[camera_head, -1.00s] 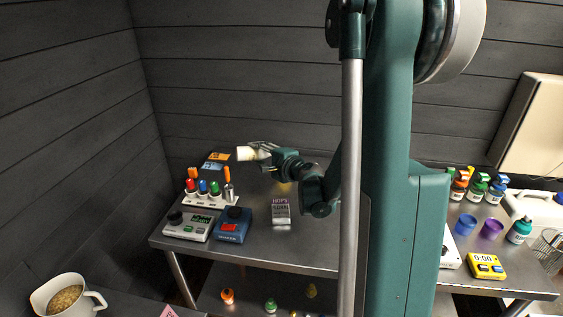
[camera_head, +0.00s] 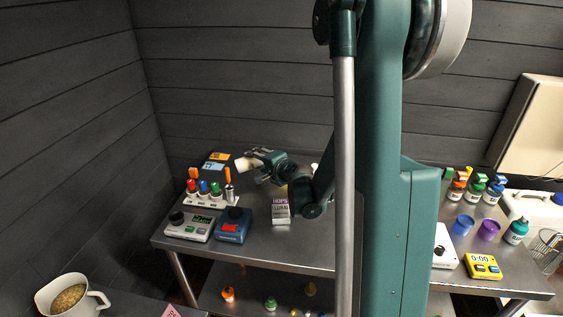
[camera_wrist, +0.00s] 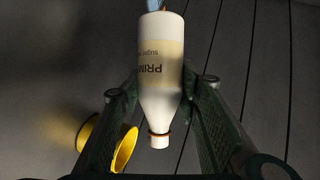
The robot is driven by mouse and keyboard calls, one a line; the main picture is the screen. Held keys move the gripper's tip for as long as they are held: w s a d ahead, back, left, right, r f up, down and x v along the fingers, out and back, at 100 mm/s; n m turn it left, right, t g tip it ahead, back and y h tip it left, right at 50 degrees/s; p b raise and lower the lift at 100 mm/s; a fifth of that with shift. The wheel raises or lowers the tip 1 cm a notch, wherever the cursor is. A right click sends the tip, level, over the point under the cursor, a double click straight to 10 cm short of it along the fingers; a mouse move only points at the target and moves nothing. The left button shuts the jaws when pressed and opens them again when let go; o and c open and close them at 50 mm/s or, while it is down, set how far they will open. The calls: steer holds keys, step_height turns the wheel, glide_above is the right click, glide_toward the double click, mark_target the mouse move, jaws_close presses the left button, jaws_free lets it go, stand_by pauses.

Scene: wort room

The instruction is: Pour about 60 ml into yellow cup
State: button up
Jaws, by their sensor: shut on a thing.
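A white bottle (camera_wrist: 160,105) with a tan label reading "PRIM…" and "sugar" sits between the two fingers of my gripper (camera_wrist: 160,88) in the wrist view. My gripper is shut on it. The bottle's narrow neck, with a reddish ring, points toward the bottom of the wrist view. In the head view the bottle (camera_head: 247,164) extends left from my gripper (camera_head: 265,163), held above the bench. The yellow cup (camera_wrist: 125,150) shows at the lower left of the wrist view, partly hidden behind a finger and apart from the bottle neck. I cannot make it out clearly in the head view.
A hops box (camera_head: 280,211) stands in front of my arm. A blue scale (camera_head: 233,226), a white device with a dial (camera_head: 189,228) and a marker rack (camera_head: 211,201) stand to the left. Blue cup (camera_head: 463,225), purple cup (camera_head: 488,230) and yellow timer (camera_head: 483,267) are at right.

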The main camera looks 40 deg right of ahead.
steer(key=shift+a+f+n, duration=0.2)
steer(key=shift+f+n, duration=0.1)
stand_by(1.8)
steer(key=shift+f+g, duration=0.1)
steer(key=shift+g, duration=0.2)
steer(key=shift+d+f+n+h, duration=0.2)
steer(key=shift+f+n+h, duration=0.05)
steer(key=shift+n+h, duration=0.3)
steer(key=shift+d+r+n+g+h+p, duration=0.2)
steer(key=shift+r+n+g+h+p, duration=0.15)
steer(key=shift+r+n+g+p, duration=0.15)
steer(key=shift+s+d+r+n+h, duration=0.15)
steer(key=shift+d+r+n+h, duration=0.15)
steer(key=shift+n+h, duration=0.2)
steer(key=shift+d+r+n+g+h+p, duration=0.15)
steer(key=shift+r+n+h+p, duration=0.15)
steer(key=shift+r, duration=0.2)
steer(key=shift+d+r+n+g+h+p, duration=0.1)
steer(key=shift+r+n+g+h+p, duration=0.1)
steer(key=shift+r+n+p, duration=0.2)
steer(key=shift+a+f+n+h+b, duration=0.2)
steer(key=shift+f+n+h+b, duration=0.15)
steer(key=shift+f+b, duration=0.3)
steer(key=shift+w+a+n+g+h+b, duration=0.1)
steer(key=shift+a+n+g+h+b, duration=0.1)
steer(key=shift+n+h, duration=0.25)
steer(key=shift+w+a+n+g+h+b, duration=0.1)
steer(key=shift+n+h+b, duration=0.15)
steer(key=shift+n, duration=0.2)
